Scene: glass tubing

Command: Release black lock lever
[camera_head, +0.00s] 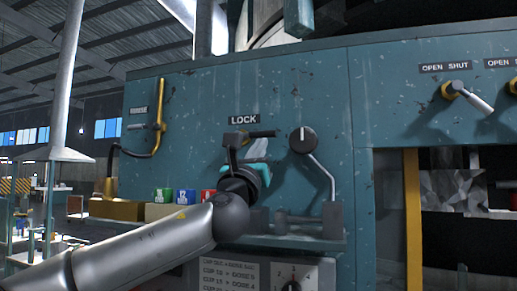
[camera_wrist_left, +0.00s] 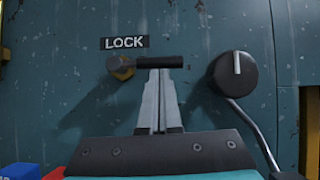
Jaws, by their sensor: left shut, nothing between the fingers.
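The black lock lever (camera_head: 262,133) sits on the teal panel just under the LOCK label (camera_head: 244,120). In the left wrist view the lever (camera_wrist_left: 160,62) lies about level, its handle pointing right from a brass-coloured pivot at its left end. My left gripper (camera_head: 260,143) is in front of the panel, right below the lever. In the left wrist view its fingers (camera_wrist_left: 158,76) are shut together with nothing between them, and the tips reach the underside of the handle. I cannot tell whether they touch it. My right gripper is not in view.
A round black knob (camera_head: 302,140) with a bent metal rod below it is right of the lever. A brass handle (camera_head: 157,125) is at left. Several coloured boxes (camera_head: 186,197) stand on a ledge below. OPEN/SHUT levers (camera_head: 467,95) are at far right.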

